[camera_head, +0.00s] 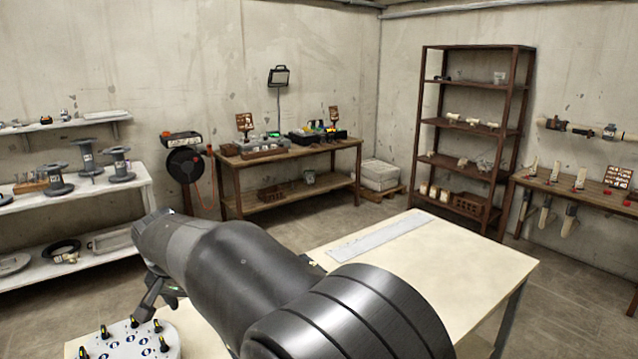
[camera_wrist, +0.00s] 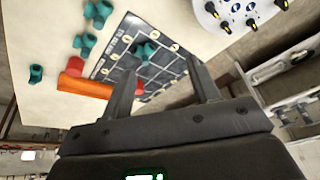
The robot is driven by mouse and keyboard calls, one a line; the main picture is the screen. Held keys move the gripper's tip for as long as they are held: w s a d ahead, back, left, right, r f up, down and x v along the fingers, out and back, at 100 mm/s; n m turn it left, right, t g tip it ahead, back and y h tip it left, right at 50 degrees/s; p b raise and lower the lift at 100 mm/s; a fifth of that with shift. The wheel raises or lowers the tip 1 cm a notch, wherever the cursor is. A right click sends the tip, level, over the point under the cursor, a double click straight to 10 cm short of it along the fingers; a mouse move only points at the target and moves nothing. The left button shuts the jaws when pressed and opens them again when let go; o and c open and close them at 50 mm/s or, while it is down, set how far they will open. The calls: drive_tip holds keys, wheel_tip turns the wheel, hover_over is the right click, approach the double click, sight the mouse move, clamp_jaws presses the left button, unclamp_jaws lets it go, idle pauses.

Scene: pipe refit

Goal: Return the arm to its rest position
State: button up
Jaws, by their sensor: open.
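My arm (camera_head: 240,265) reaches across the lower middle of the head view, bent toward the left. My gripper (camera_head: 158,300) hangs at its far end, above the near left part of the pale table, mostly hidden by the wrist. In the wrist view my gripper (camera_wrist: 163,78) has its two fingers spread, with nothing held between them. Beyond the fingers lies a dark marked board (camera_wrist: 165,68) with teal fittings on it.
A white plate with yellow-black knobs (camera_head: 125,342) is close to my gripper; the plate also shows in the wrist view (camera_wrist: 238,12). The table's far part (camera_head: 455,255) is mostly clear.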

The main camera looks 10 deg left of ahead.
drive_tip(key=d+r+m, duration=0.1)
drive_tip(key=d+r, duration=0.3)
drive_tip(key=d, duration=1.2)
drive_tip(key=d+r, duration=0.3)
drive_tip(key=d, duration=1.2)
drive_tip(key=s+d+f+t, duration=0.1)
drive_tip(key=s+d+f, duration=0.1)
drive_tip(key=s+d, duration=0.6)
drive_tip(key=s+d+f+t+h, duration=0.1)
drive_tip(key=s+d+f, duration=0.2)
drive_tip(key=s+d, duration=0.5)
drive_tip(key=shift+s+d+m, duration=0.4)
drive_tip(key=shift+d, duration=0.85)
